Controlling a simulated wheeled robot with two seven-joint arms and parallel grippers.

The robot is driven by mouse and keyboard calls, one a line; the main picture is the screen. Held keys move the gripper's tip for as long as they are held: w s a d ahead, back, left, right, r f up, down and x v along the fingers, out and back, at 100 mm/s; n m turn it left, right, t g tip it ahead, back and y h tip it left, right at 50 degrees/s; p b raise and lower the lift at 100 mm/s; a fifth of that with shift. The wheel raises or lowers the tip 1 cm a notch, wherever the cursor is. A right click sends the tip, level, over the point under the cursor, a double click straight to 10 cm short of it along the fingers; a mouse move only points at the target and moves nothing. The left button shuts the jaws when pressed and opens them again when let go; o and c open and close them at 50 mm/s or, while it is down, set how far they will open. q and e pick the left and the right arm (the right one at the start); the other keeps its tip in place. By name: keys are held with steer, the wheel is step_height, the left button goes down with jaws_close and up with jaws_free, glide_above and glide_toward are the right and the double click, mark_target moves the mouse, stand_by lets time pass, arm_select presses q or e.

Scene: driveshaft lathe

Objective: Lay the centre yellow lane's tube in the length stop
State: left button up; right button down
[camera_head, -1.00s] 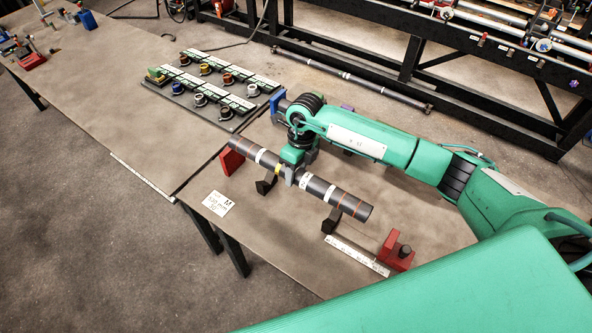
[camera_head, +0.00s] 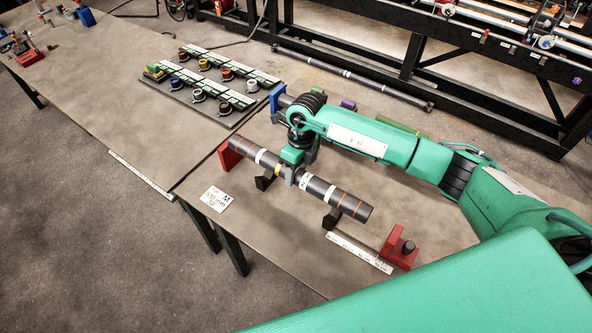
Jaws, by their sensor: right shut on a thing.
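A dark tube (camera_head: 335,192) with white bands and thin orange rings lies along the length stop. My right gripper (camera_head: 287,174) is shut on the tube near its middle, reaching down from above. The length stop has a red end block (camera_head: 229,154) at the tube's far left end, black supports (camera_head: 332,218) under the tube, and a red block with a dark knob (camera_head: 398,247) at the near right, apart from the tube's end. Whether the tube rests fully on the supports I cannot tell. My left gripper is out of view.
A white label card (camera_head: 216,199) and a white scale strip (camera_head: 359,253) lie on the table. A dark board (camera_head: 224,117) with several coloured cups stands further back. Blue, purple and green pieces show partly behind my right arm. The table's left stretch is mostly clear.

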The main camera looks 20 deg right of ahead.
steer(key=shift+f+b, duration=2.2)
steer(key=shift+f, duration=0.6)
steer(key=c, duration=0.8)
jaws_free()
steer(key=shift+c, duration=0.2)
steer(key=shift+o, duration=0.9)
steer(key=shift+s+f, duration=0.1)
step_height(320, 180, up, 14)
steer(key=w+d+b, duration=0.1)
steer(key=d+b, duration=0.1)
steer(key=b, duration=0.2)
steer(key=shift+w, duration=0.4)
steer(key=shift+f, duration=0.2)
